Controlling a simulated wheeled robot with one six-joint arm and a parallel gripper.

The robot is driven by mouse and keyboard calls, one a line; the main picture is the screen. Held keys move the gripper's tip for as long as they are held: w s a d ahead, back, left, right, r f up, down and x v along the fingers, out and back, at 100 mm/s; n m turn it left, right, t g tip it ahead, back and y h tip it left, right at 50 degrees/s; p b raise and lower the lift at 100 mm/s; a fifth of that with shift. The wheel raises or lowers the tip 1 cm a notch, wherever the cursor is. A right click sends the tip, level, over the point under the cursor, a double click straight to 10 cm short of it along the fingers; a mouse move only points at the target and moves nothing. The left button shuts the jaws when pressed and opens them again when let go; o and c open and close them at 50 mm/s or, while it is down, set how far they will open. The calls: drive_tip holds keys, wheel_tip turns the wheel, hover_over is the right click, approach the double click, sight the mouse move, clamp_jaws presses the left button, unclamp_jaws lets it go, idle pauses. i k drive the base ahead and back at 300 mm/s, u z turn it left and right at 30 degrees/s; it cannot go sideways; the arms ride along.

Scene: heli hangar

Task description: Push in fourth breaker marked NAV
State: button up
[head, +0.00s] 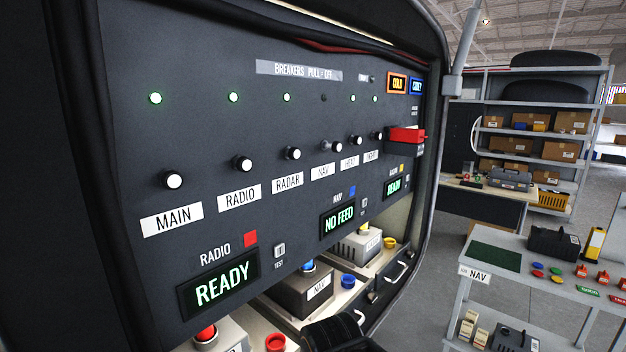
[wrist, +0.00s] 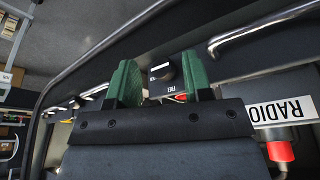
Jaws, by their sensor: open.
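The breaker panel (head: 200,60) fills the left of the head view. The NAV breaker (head: 337,146) is fourth in the row, above its white NAV label (head: 322,172). Its white-tipped knob stands farther out than its neighbours, with some stem showing. The lamp (head: 323,98) above it is dark, while the other lamps are green. The NAV display (head: 338,220) reads NO FEED. My gripper (wrist: 160,88) shows in the wrist view with two green fingers apart and nothing between them. The NAV breaker cannot be made out in the wrist view.
The MAIN (head: 173,181), RADIO (head: 243,163) and RADAR (head: 292,153) breakers sit left of NAV, with two more close on its right. A red guarded switch (head: 406,135) juts out at the panel's right edge. Equipment boxes stand on a shelf below the panel.

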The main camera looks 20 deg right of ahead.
sight(336, 147)
drive_tip(key=z, duration=2.15)
drive_tip(key=k, duration=0.55)
drive_tip(key=u, duration=1.55)
